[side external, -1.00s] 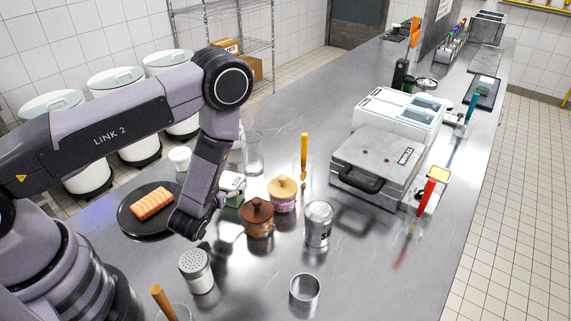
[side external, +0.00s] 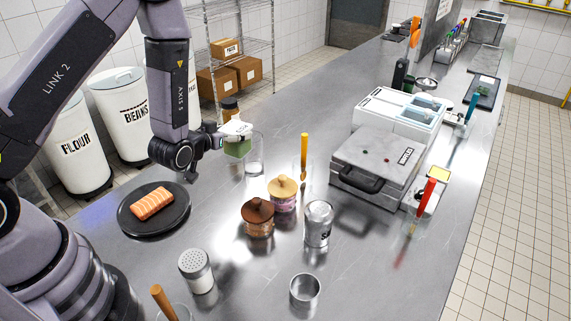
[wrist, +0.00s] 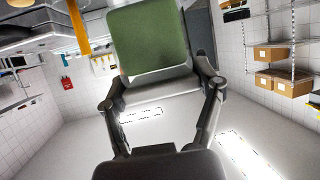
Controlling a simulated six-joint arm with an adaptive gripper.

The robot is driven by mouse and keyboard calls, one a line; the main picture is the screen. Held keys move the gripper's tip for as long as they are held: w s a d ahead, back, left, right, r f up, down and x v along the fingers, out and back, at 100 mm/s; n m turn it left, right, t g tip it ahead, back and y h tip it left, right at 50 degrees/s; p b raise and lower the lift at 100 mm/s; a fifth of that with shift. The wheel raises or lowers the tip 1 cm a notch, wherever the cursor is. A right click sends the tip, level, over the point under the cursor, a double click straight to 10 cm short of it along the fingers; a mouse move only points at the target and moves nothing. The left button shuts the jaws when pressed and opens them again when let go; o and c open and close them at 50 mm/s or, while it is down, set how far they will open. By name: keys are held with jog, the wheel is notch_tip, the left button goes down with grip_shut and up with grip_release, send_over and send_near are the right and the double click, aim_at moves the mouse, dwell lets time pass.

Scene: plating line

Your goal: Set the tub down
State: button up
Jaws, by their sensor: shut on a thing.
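The tub (side external: 237,149) is green with a whitish part on top in the side view. My gripper (side external: 224,139) is shut on it and holds it above the counter, left of and overlapping a clear glass (side external: 255,158) in the picture. Whether the tub touches the glass cannot be told. In the wrist view the green tub (wrist: 148,42) sits between the two fingers of my gripper (wrist: 163,92). The tub's far side is hidden there.
A black plate (side external: 128,222) with salmon lies left. Two lidded jars (side external: 258,220) (side external: 283,195), a salt tin (side external: 319,224), a shaker (side external: 197,272) and a metal cup (side external: 305,291) stand nearer. A grill press (side external: 380,160) is right. Bare counter (side external: 320,110) lies behind.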

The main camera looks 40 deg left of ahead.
aim_at(245, 129)
jog(key=r+m+h, duration=0.1)
jog(key=w+d+r+m+h, duration=0.1)
jog(key=d+r+m+h, duration=0.1)
jog(key=shift+w+d+r, duration=0.2)
jog(key=shift+w+r, duration=0.15)
jog(key=s+d+f+m+g+h, duration=0.1)
jog(key=s+d+m+h, duration=0.3)
jog(key=d, duration=0.6)
jog(key=s+d+f+m+g+h, duration=0.1)
jog(key=s+d+m+g+h, duration=0.2)
jog(key=s+d, duration=0.3)
jog(key=s+d+f+m+g+h, duration=0.2)
jog(key=s+d+m+h, duration=0.3)
jog(key=d, duration=0.9)
jog(key=shift+g, duration=0.6)
jog(key=x, duration=0.3)
jog(key=w+x, duration=0.1)
jog(key=x, duration=0.2)
jog(key=a+x, duration=0.1)
jog(key=x, duration=0.2)
jog(key=shift+w+d+f, duration=0.2)
jog(key=shift+w+f, duration=0.35)
jog(key=shift+w+d+f, duration=0.55)
jog(key=shift+f, duration=0.95)
jog(key=shift+w+d+f, duration=0.55)
jog(key=shift+d+f, duration=0.05)
jog(key=shift+f, duration=0.85)
jog(key=shift+w+d+f, duration=0.55)
jog(key=shift+f, duration=0.95)
